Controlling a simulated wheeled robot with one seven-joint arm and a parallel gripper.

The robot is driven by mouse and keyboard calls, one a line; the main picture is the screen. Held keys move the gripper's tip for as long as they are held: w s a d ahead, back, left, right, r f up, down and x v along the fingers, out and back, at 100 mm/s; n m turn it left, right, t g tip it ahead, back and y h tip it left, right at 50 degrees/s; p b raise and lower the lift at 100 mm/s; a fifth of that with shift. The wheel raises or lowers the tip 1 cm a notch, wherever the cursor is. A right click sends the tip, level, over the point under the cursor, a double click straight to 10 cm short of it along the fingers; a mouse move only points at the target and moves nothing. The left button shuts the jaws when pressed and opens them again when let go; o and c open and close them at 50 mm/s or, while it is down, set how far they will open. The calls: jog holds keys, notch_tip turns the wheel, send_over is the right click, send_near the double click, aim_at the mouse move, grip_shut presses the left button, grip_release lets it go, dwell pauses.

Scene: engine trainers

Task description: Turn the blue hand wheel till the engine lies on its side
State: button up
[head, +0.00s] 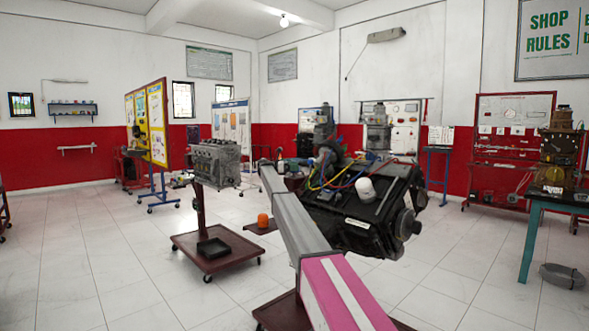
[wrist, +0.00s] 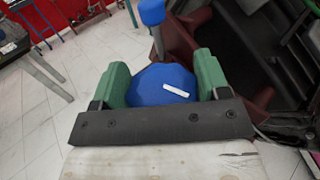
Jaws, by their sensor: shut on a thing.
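The blue hand wheel's round hub (wrist: 160,84) with a white mark fills the middle of the wrist view. A blue knob on a metal rod (wrist: 151,12) sticks up beyond it. My gripper (wrist: 160,68) has its green fingers on both sides of the hub, shut on it. The black engine (head: 365,210), with coloured wires and a white canister, hangs on its stand right of my arm in the head view and looks tilted. Its dark side also shows at the right of the wrist view (wrist: 285,35). My arm hides part of the stand, and the wheel is not clear in the head view.
Another grey engine on a maroon wheeled stand (head: 218,245) stands to the left, with a black tray on its base. An orange object (head: 263,220) lies beyond. A teal table (head: 548,205) is at the right. The tiled floor at the front left is clear.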

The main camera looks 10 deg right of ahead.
jog(key=shift+g, duration=0.3)
jog(key=o, duration=0.9)
jog(key=shift+a, duration=0.1)
